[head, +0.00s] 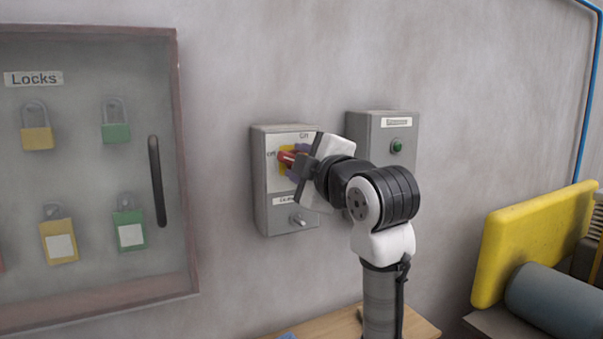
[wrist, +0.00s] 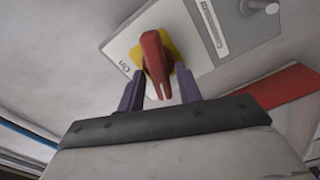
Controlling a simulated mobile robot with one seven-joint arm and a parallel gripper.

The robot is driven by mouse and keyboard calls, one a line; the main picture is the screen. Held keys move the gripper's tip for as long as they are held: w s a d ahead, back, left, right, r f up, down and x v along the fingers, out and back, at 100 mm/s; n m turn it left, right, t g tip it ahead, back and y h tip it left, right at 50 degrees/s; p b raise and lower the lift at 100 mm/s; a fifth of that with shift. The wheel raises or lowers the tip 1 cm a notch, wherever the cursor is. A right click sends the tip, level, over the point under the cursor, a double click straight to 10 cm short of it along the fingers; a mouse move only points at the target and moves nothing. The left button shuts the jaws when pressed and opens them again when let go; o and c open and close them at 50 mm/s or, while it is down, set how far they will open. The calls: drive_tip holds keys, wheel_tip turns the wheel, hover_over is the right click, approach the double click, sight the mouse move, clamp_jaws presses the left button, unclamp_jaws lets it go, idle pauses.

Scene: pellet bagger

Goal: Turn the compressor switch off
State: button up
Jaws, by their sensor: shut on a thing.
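The compressor switch is a red handle (head: 287,157) on a yellow plate, on the front of a grey box (head: 262,190) on the wall. "Off" is printed left of the plate and "On" above it. The handle appears to point left, towards "Off". My gripper (head: 291,159) is at the switch and shut on the handle, partly hiding it. In the wrist view, the red handle (wrist: 155,60) lies between the two purple fingers of my gripper (wrist: 159,86). "On" shows beside the left finger; "Off" is hidden there.
A second grey box (head: 365,125) with a green button (head: 397,146) is just right, partly behind my arm. A glass-fronted lock cabinet (head: 188,200) with several padlocks hangs at left. A wooden surface (head: 325,325) is below. A yellow panel (head: 525,240) stands at right.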

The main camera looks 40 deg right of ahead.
drive_tip(key=shift+f+n+b, duration=0.2)
drive_tip(key=shift+n+b, duration=0.7)
drive_tip(key=shift+n, duration=1.2)
drive_tip(key=shift+a, duration=0.1)
drive_tip(key=o, duration=0.6)
drive_tip(key=b+v, duration=0.3)
drive_tip(key=v, duration=1.1)
drive_tip(key=shift+b, duration=0.3)
